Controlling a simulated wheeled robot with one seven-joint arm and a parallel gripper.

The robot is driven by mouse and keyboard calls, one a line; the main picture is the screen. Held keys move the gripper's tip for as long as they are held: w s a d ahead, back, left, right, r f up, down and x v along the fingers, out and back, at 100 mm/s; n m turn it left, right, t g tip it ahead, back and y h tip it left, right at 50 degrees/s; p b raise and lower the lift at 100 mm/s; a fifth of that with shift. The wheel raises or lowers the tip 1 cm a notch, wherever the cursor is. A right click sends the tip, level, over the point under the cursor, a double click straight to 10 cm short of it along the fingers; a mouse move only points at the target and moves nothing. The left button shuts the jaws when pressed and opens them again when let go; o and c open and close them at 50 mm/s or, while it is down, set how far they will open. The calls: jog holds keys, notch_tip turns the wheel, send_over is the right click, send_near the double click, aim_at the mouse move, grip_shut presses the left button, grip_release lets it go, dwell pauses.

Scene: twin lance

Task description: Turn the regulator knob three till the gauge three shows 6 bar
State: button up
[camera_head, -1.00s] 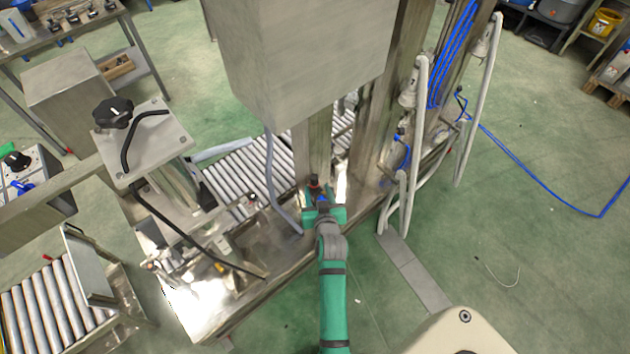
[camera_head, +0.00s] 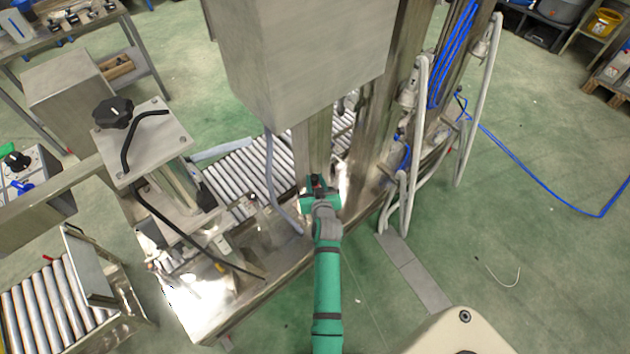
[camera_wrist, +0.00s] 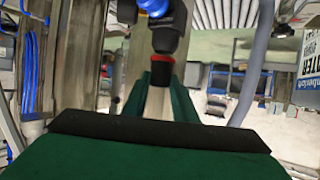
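In the wrist view a black regulator knob (camera_wrist: 162,68) with a red ring hangs below a blue fitting (camera_wrist: 153,7). Its number cannot be read. In the head view it is a small dark and red spot (camera_head: 317,181) at the foot of the steel column, partly hidden by my gripper (camera_head: 320,200). My gripper (camera_wrist: 161,88) has its green fingers apart, one on each side of the knob's lower end. Whether they touch the knob is not clear. No gauge face or reading can be made out in either view.
A large grey steel box (camera_head: 305,60) hangs above and behind my gripper. A grey hose (camera_head: 275,185) runs down left of it, beside a roller conveyor (camera_head: 250,165). Pale hoses (camera_head: 418,130) stand to the right. The green floor at right is mostly clear.

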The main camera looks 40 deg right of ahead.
jog(key=shift+a+f+m+g+h, duration=0.1)
jog(key=shift+f+m+g+h, duration=0.05)
jog(key=shift+m+g+h, duration=0.45)
jog(key=shift+m+h, duration=0.1)
jog(key=shift+m, duration=0.1)
jog(key=o, duration=1)
jog(key=shift+o, duration=0.2)
jog(key=v, duration=1.1)
jog(key=shift+w, duration=0.1)
